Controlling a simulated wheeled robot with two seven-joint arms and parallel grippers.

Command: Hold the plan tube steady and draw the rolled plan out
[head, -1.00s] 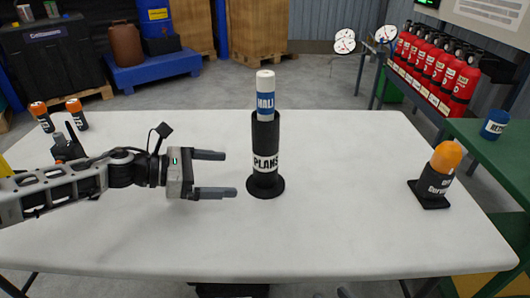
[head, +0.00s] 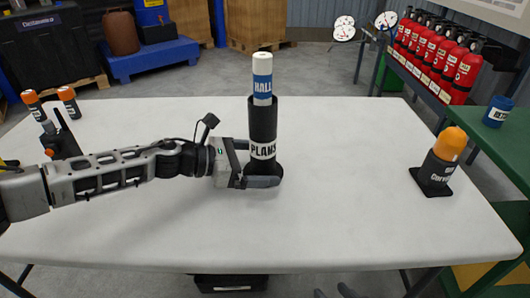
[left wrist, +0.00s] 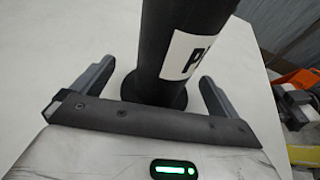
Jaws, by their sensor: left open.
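The black plan tube (head: 263,122), labelled PLANS, stands upright on its round base on the white table. The rolled plan (head: 262,66), white with a blue HALL band, sticks up out of its top. My left gripper (head: 258,165) is open low around the tube, one finger on the near side and one on the far side. In the left wrist view the tube (left wrist: 176,50) stands between the two spread fingers (left wrist: 155,88), with gaps on both sides. My right gripper is not in view.
The white table (head: 350,230) is clear around the tube. An orange-topped black object (head: 440,160) stands at the right. Orange-capped cylinders (head: 68,100) stand at the left. A green bench (head: 490,155) with a blue cup (head: 497,111) is at right; red extinguishers (head: 465,65) stand behind.

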